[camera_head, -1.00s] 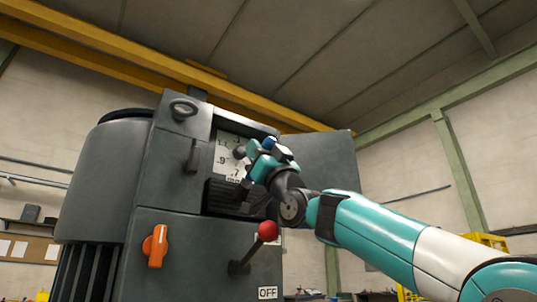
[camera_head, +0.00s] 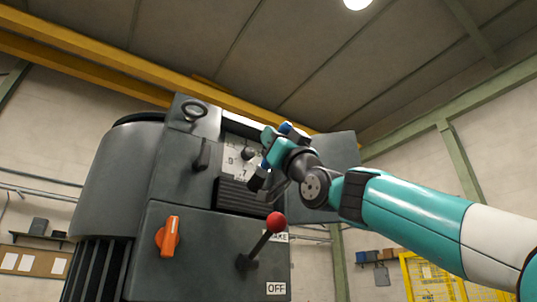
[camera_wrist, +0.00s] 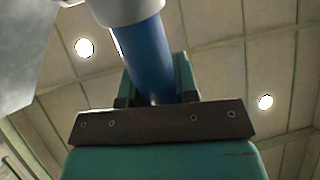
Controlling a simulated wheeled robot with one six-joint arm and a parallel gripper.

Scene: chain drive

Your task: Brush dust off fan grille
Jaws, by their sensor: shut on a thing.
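The dark slatted fan grille (camera_head: 240,197) is on the front of the grey machine, below a white dial panel. My gripper (camera_head: 268,150) is at the grille's upper right, in front of the open cabinet. It is shut on the blue handle of the brush (camera_head: 287,128). A dark blue lower end shows beside the grille's right part; I cannot tell whether it touches the slats. In the wrist view the blue handle (camera_wrist: 148,60) stands between the teal fingers (camera_wrist: 155,92), with a pale collar at the top. Bristles and dust are not clearly visible.
A red-knobbed lever (camera_head: 276,222) sticks out below the grille. An orange rotary switch (camera_head: 168,237) is at the lower left. An open door panel (camera_head: 335,155) stands behind my arm. A ring handle (camera_head: 195,111) is at the upper left.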

